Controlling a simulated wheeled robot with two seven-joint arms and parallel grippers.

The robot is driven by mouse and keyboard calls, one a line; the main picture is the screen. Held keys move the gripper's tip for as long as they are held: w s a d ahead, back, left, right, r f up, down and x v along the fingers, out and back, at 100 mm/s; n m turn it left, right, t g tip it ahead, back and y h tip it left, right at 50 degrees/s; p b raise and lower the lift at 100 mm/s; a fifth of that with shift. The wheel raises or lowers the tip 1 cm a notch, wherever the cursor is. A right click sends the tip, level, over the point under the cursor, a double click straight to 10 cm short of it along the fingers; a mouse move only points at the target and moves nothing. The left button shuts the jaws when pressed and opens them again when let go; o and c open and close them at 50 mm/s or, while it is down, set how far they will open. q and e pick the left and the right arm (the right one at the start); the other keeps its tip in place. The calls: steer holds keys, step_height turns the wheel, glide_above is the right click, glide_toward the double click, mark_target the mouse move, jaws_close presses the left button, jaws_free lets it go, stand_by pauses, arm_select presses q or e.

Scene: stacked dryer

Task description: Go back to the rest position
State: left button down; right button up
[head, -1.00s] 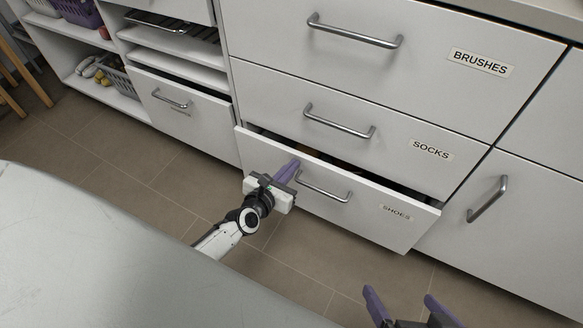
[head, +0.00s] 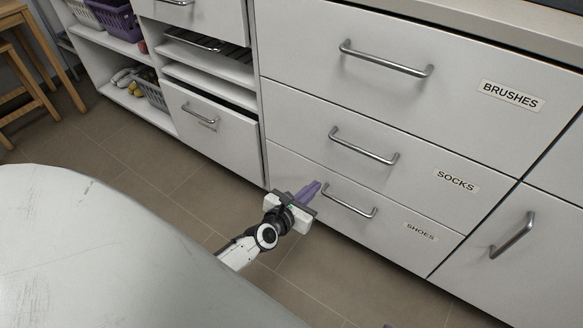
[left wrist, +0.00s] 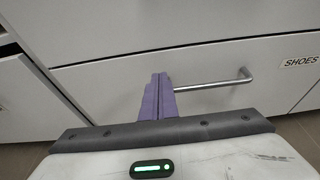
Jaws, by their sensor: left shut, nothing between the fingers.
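My left gripper (head: 309,192) has purple fingers pressed together with nothing between them. It is at the left end of the handle of the SHOES drawer (head: 392,227), the lowest drawer of the cabinet. The drawer front is flush with the others, so the drawer looks closed. In the left wrist view the shut fingers (left wrist: 159,95) point at the drawer front, beside the left end of the metal handle (left wrist: 228,82). I cannot tell if they touch the front. Only a tiny purple bit of my right gripper may show at the bottom edge of the head view.
The SOCKS drawer (head: 372,150) and BRUSHES drawer (head: 420,68) above are closed. A drawer (head: 212,127) to the left stands slightly open. Shelves with baskets (head: 112,17) and a wooden stool (head: 25,85) are further left. Tiled floor (head: 160,185) lies clear before the cabinet.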

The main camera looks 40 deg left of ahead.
arm_select(q)
steer(key=p+v, duration=0.2)
steer(key=v, duration=0.8)
arm_select(e)
steer(key=shift+s+d+r+m+t, duration=0.4)
steer(key=shift+d+r+t, duration=0.15)
steer(key=shift+d, duration=0.15)
arm_select(q)
steer(key=shift+r, duration=0.1)
